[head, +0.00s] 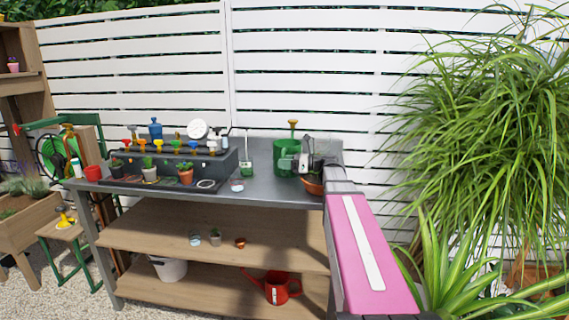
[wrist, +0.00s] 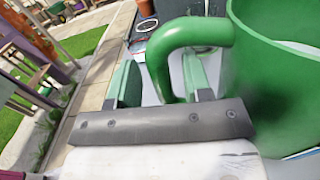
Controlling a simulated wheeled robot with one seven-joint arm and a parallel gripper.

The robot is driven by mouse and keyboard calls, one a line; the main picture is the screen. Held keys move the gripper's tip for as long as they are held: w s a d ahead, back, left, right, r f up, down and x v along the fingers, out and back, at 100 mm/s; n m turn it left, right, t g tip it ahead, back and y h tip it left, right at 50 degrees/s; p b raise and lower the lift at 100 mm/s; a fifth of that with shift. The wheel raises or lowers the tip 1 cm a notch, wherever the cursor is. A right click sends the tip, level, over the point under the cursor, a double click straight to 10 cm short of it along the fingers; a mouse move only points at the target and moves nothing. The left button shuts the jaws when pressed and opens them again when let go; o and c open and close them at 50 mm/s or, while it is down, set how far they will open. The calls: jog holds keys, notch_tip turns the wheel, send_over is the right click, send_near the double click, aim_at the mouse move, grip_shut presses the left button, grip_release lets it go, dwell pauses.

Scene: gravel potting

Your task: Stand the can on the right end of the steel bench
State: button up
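A green can (head: 284,160) stands upright on the right part of the steel bench (head: 265,190), with an orange-yellow rose above it. In the wrist view the can's body (wrist: 290,95) fills the right side, and its curved handle (wrist: 160,70) passes between my fingers. My gripper (wrist: 163,82) is around the handle, with visible gaps between it and the fingers. In the head view my gripper (head: 302,163) is at the can's right side, partly hidden by my wrist.
A terracotta bowl (head: 312,187) sits by the bench's right front, just below my wrist. A dark rack (head: 205,165) with small pots and tools fills the bench's left. A red watering can (head: 277,290) sits on the bottom shelf.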

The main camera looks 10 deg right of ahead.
jog(key=shift+s+f, duration=0.15)
jog(key=shift+f, duration=0.25)
jog(key=shift+r, duration=0.6)
jog(key=v, duration=1.1)
jog(key=shift+d+r, duration=0.25)
jog(key=shift+d, duration=0.25)
